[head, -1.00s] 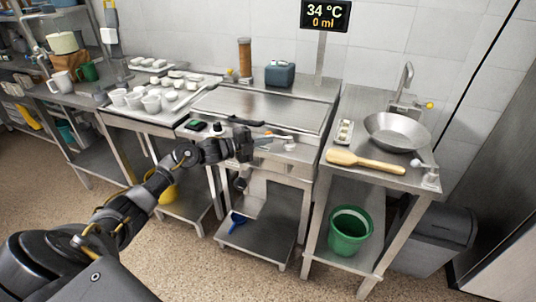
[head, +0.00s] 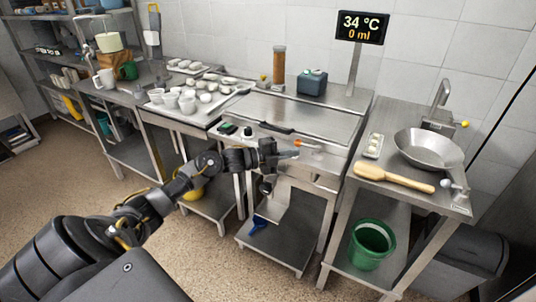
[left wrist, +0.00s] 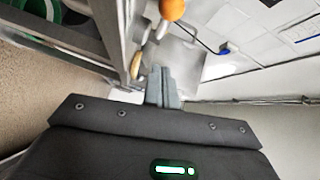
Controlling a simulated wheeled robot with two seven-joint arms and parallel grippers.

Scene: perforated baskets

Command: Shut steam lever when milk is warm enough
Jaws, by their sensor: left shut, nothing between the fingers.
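A small orange-tipped lever (head: 298,143) sits at the front edge of the steel counter (head: 322,122); an orange knob (left wrist: 171,9) shows at the top of the left wrist view. I cannot tell for sure that it is the steam lever. My left gripper (head: 292,154) is shut and empty, just below and beside the orange tip in the head view. Its closed fingers (left wrist: 162,84) point toward the knob in the left wrist view, apart from it. The display (head: 361,28) reads 34 °C and 0 ml. I cannot make out any milk. My right gripper is not in view.
White cups (head: 187,104) stand on the counter at left. At right are a steel pan (head: 428,146), a wooden paddle (head: 394,177) and a green bucket (head: 371,243) on the lower shelf. A blue-grey box (head: 312,82) stands behind. The floor at left is open.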

